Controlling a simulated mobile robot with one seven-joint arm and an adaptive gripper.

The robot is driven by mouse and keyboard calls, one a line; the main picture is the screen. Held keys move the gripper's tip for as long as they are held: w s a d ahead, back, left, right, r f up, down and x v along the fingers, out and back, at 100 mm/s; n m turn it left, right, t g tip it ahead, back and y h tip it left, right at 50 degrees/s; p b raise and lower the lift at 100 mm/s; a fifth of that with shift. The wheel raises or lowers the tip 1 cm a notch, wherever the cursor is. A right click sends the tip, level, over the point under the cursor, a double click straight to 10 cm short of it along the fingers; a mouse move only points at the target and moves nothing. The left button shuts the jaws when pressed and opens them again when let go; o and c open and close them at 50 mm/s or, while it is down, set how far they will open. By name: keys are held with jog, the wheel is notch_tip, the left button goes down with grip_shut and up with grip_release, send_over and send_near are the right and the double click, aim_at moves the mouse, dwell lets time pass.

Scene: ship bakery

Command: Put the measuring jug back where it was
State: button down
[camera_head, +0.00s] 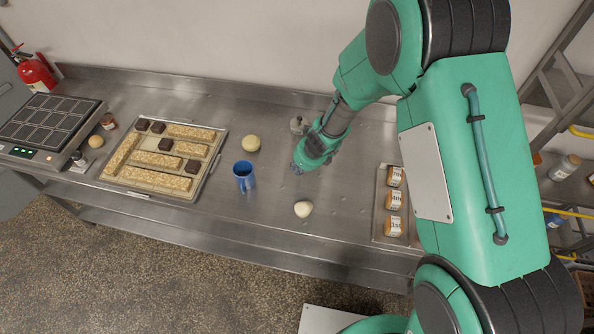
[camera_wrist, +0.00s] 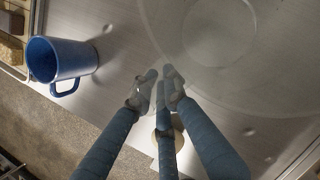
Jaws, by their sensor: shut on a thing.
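The measuring jug (camera_wrist: 190,78) is a clear see-through vessel at the upper right of the wrist view, seen from above with its round rim and base. My gripper (camera_wrist: 165,78) is shut on it at its near left side; whether by handle or wall is hard to tell.
A blue mug (camera_head: 244,178) stands left of my gripper. Pale dough balls lie behind it (camera_head: 251,143) and near the front edge (camera_head: 303,208). A small metal object (camera_head: 298,125) stands behind my gripper.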

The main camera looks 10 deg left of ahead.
jog(key=shift+w+a, duration=0.2)
jog(key=shift+w, duration=0.15)
jog(key=shift+f, duration=0.15)
jog(key=shift+f+b, duration=0.7)
jog(key=shift+f, duration=0.95)
jog(key=shift+f, duration=0.15)
jog(key=c, duration=1.8)
grip_release()
jog(key=shift+o, duration=0.2)
jog(key=p+v, duration=0.3)
jog(key=v, duration=0.9)
jog(key=shift+p, duration=0.35)
jog(key=shift+w+r, duration=0.1)
jog(key=shift+r, duration=0.15)
